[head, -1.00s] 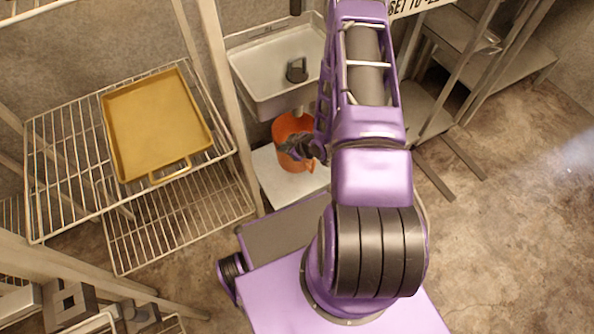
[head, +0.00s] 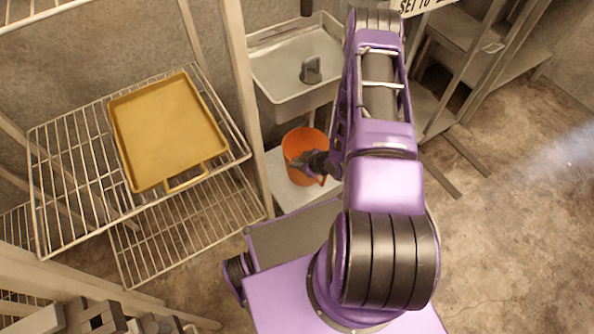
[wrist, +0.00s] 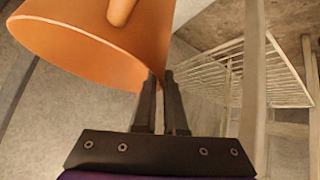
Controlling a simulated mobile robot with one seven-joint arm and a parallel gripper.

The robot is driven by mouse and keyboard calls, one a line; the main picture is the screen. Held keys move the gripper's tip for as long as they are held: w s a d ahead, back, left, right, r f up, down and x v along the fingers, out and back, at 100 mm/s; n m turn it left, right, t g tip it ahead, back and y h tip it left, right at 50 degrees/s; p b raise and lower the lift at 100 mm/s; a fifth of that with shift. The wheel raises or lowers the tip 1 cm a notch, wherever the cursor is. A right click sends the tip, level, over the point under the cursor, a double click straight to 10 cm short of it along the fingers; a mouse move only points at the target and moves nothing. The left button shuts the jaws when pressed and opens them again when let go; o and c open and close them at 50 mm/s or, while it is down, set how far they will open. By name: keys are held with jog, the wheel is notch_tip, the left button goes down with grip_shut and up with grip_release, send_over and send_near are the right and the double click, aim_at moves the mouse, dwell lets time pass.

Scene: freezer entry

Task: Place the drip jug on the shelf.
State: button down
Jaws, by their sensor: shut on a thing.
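The orange drip jug (head: 300,146) shows in the head view below the white sink, in front of or over a pale low surface. I cannot tell whether it touches that surface. My gripper (head: 318,162) is at the jug's right side and is shut on it. In the wrist view the jug (wrist: 100,45) fills the upper left, with its wide rim near my fingers (wrist: 160,85). A wire shelf (head: 75,205) stands at the left, with another wire level (head: 190,230) below it.
A yellow tray (head: 168,130) takes up much of the upper wire shelf. A sink (head: 275,92) with a dark fitting is behind the jug. A pale post (head: 243,100) stands between the shelf and the sink. Metal racks (head: 465,50) are at the back right. Open floor (head: 520,220) lies right.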

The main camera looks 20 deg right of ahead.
jog(key=shift+f+b, duration=0.4)
jog(key=shift+f, duration=1.7)
jog(key=c, duration=1)
grip_release()
jog(key=shift+s+d+r, duration=0.15)
jog(key=shift+r, duration=0.2)
jog(key=p+v, duration=0.2)
jog(key=v, duration=0.9)
jog(key=shift+s+r, duration=0.1)
jog(key=shift+d, duration=0.15)
